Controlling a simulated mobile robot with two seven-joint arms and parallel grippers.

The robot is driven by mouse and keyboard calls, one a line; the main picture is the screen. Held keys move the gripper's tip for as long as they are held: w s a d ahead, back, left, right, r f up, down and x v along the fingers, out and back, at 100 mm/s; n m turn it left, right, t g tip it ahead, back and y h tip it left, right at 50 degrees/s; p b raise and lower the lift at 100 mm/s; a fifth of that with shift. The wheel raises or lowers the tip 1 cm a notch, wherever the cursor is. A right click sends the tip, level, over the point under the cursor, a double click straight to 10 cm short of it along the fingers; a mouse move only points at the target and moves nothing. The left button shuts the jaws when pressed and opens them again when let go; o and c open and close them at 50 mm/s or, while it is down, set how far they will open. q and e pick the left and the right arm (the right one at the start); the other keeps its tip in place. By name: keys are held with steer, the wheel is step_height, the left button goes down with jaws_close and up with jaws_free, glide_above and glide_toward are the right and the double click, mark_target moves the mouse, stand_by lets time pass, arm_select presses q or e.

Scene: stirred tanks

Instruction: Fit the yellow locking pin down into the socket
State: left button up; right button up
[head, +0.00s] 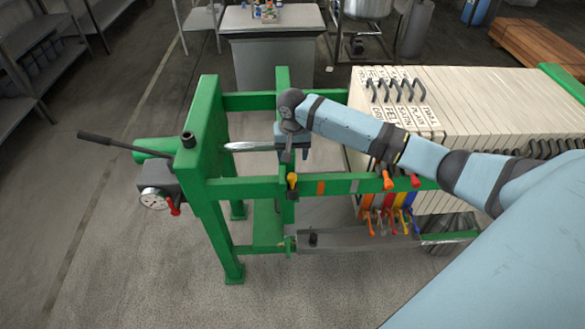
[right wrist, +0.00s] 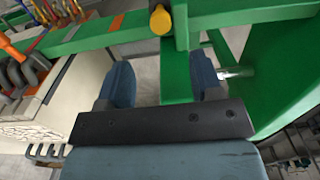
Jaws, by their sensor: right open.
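The yellow locking pin (head: 292,179) shows its rounded yellow head at the front green rail, with a darker part below it. In the right wrist view the yellow head (right wrist: 160,19) is at the top middle, beyond my fingers. My right gripper (head: 293,154) hangs behind the rail, a little beyond the pin in the head view. Its two blue fingers (right wrist: 162,78) are spread apart with nothing between them. I cannot make out the socket or how deep the pin sits. My left gripper is out of view.
The green frame (head: 212,150) surrounds the gripper, with a shiny rod (head: 250,146) beside it. White plates (head: 470,100) with dark handles stand at the right. Red and orange levers (head: 388,180) stick up along the rail. A gauge (head: 153,199) is at the left.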

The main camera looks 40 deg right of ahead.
steer(key=shift+r, duration=2.15)
steer(key=shift+f, duration=0.1)
steer(key=s+a+f+n+t+y, duration=0.2)
steer(key=s+a+f+n+t, duration=0.1)
steer(key=s+a+f, duration=0.4)
steer(key=s+a+f+n+t+y, duration=0.15)
steer(key=s+a+f, duration=0.25)
steer(key=a+f, duration=0.4)
steer(key=s+f+n+t, duration=0.1)
steer(key=s+n+t, duration=0.1)
steer(key=s, duration=0.6)
steer(key=s+a+f+n+t, duration=0.1)
steer(key=s+t, duration=0.3)
steer(key=s, duration=0.4)
steer(key=shift+a+f+n, duration=0.2)
steer(key=shift+f+n, duration=0.1)
steer(key=shift+n, duration=0.55)
steer(key=shift+t+h, duration=0.25)
steer(key=c, duration=0.3)
